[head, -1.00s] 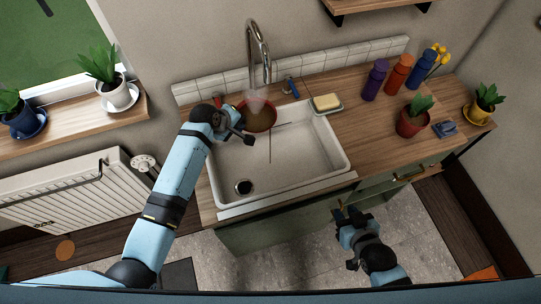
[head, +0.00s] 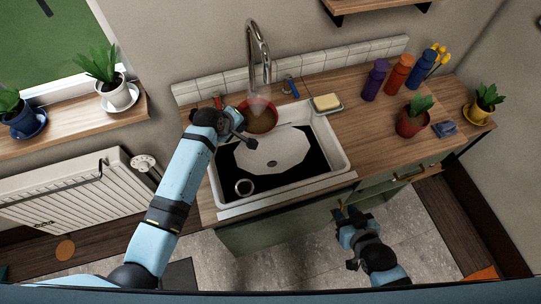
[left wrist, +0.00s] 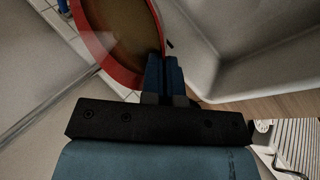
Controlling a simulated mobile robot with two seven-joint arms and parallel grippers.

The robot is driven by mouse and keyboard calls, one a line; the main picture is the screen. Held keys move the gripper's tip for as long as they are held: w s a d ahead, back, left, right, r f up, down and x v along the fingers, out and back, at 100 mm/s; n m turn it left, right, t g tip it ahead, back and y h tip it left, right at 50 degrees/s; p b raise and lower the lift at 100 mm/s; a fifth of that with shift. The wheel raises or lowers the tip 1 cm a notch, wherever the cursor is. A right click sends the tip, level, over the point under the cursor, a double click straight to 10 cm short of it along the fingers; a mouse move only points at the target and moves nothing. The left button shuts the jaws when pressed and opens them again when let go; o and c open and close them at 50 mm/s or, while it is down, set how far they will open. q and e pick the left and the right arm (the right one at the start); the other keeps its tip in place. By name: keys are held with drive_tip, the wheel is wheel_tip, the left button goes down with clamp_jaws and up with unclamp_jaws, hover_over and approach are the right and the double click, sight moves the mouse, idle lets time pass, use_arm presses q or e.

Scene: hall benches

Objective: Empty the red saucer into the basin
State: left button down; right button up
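The red saucer (head: 273,127) is over the back left part of the basin (head: 338,163), below the tap, with brown contents in it. It also shows in the left wrist view (left wrist: 150,15), where its red rim meets the blue fingers. My left gripper (head: 240,124) is shut on the saucer's rim; its fingers also show in the left wrist view (left wrist: 165,75). The basin floor shows dark with a pale many-sided patch and a round drain ring. My right gripper (head: 346,213) is low in front of the cabinet, empty, its fingers seemingly apart.
The tap (head: 264,52) rises behind the saucer, with a pale see-through streak below its spout. A yellow sponge (head: 326,102) lies on a dish right of the basin. Bottles (head: 398,75) and a red plant pot (head: 411,123) stand farther right on the counter.

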use_arm(q)
drive_tip(key=shift+f, duration=0.1)
drive_tip(key=shift+f, duration=0.15)
drive_tip(key=shift+s+d+f+m+t+y, duration=0.15)
drive_tip(key=shift+f+m+t+y, duration=0.15)
drive_tip(key=shift+f+t+y, duration=0.25)
idle(0.8)
drive_tip(key=shift+f, duration=0.25)
drive_tip(key=shift+t, duration=0.25)
drive_tip(key=shift+f, duration=0.2)
drive_tip(key=shift+d+f+y+b, duration=0.1)
drive_tip(key=shift+f+y+b, duration=0.15)
drive_tip(key=shift+f+b, duration=0.25)
drive_tip(key=shift+s+f+m, duration=0.1)
drive_tip(key=shift+m, duration=0.2)
drive_tip(key=shift+f, duration=0.1)
